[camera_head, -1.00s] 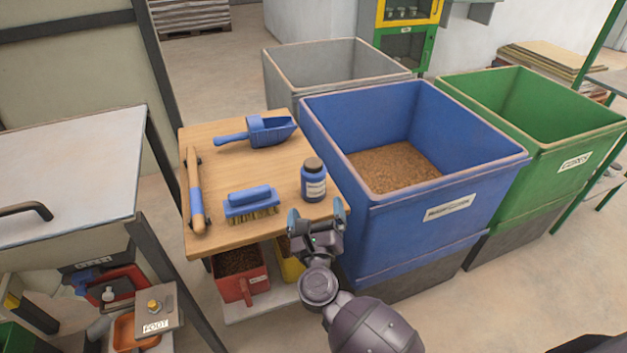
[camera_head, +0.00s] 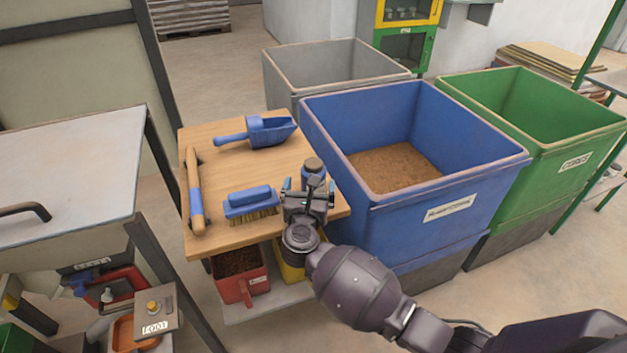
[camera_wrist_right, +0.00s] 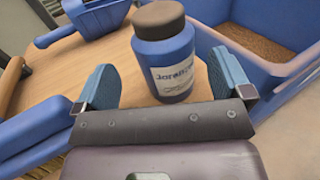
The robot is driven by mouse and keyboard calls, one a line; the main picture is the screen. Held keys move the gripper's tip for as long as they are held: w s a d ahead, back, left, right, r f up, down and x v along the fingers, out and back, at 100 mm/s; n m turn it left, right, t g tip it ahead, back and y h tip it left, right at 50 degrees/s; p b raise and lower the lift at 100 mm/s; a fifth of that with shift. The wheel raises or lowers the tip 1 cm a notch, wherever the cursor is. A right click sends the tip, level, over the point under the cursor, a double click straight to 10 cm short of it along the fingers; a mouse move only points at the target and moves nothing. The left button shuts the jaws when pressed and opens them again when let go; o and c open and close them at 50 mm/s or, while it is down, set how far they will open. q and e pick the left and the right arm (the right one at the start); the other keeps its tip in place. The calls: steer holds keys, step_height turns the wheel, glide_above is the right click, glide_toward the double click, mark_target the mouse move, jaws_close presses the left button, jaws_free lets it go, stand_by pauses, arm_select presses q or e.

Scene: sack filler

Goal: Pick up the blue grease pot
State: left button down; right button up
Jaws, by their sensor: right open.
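The blue grease pot (camera_head: 313,172) has a brown lid and a white label. It stands upright near the right edge of the wooden table (camera_head: 222,167). In the head view its lower part is hidden behind my right gripper (camera_head: 308,190). In the right wrist view the pot (camera_wrist_right: 166,55) stands just beyond and between the two blue fingertips of the right gripper (camera_wrist_right: 165,85). The jaws are open, with a gap to the pot on each side. My left gripper is not in view.
A blue brush (camera_head: 249,203) lies left of the pot, a blue scoop (camera_head: 262,131) behind it, and a blue-banded handled tool (camera_head: 195,190) at the left edge. A blue bin (camera_head: 430,215) of brown granules stands close on the right. Red (camera_head: 240,285) and yellow containers sit below.

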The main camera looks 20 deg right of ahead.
steer(key=shift+d+x, duration=0.2)
steer(key=shift+x, duration=2.15)
steer(key=shift+s+r, duration=0.15)
steer(key=shift+c, duration=0.2)
steer(key=c, duration=1.1)
steer(key=shift+c, duration=0.3)
steer(key=shift+r, duration=0.1)
